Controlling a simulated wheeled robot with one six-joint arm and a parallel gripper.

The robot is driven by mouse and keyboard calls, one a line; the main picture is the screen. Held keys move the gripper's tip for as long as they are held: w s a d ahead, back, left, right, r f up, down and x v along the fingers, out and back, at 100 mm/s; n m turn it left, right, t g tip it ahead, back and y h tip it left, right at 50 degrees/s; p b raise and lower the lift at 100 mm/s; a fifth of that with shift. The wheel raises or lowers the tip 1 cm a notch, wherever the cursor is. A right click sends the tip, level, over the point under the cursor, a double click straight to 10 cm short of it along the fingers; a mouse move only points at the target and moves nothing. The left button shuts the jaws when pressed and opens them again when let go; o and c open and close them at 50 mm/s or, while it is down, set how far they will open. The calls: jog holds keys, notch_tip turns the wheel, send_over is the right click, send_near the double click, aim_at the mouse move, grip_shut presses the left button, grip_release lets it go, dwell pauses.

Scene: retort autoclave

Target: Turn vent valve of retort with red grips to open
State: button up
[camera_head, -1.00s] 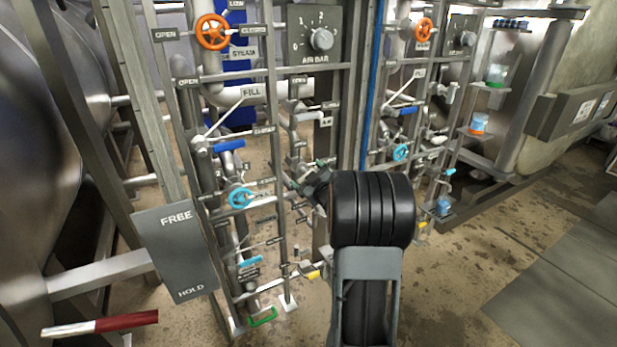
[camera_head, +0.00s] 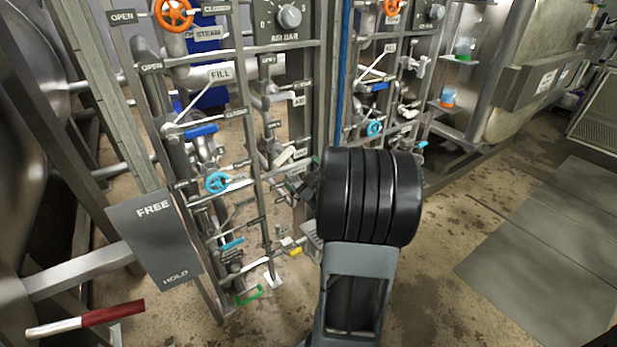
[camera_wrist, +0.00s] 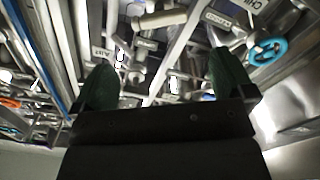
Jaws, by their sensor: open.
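A red-gripped lever (camera_head: 112,313) with a pale shaft sticks out at the lower left, by the near retort. Beside it stands the pipe rack with valves and OPEN and CLOSED plates. I cannot read a vent label, so I cannot tell which valve is the vent. A white handle (camera_head: 284,157) sits on the rack just left of my gripper (camera_head: 301,188), which is partly hidden by my wrist. In the wrist view my gripper (camera_wrist: 165,84) has its green fingers wide apart with nothing held. A pale bar (camera_wrist: 159,19) and an OPEN plate (camera_wrist: 147,44) show beyond the fingers.
A blue wheel (camera_head: 217,182), an orange wheel (camera_head: 173,13) and a blue-handled FILL valve (camera_head: 201,130) crowd the rack. A grey FREE/HOLD plate (camera_head: 155,240) stands at left. A second rack (camera_head: 385,75) is behind. The floor (camera_head: 430,310) at right is clear.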

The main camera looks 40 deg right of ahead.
jog(key=shift+s+a, duration=0.2)
jog(key=shift+s, duration=1.05)
jog(key=shift+c, duration=0.4)
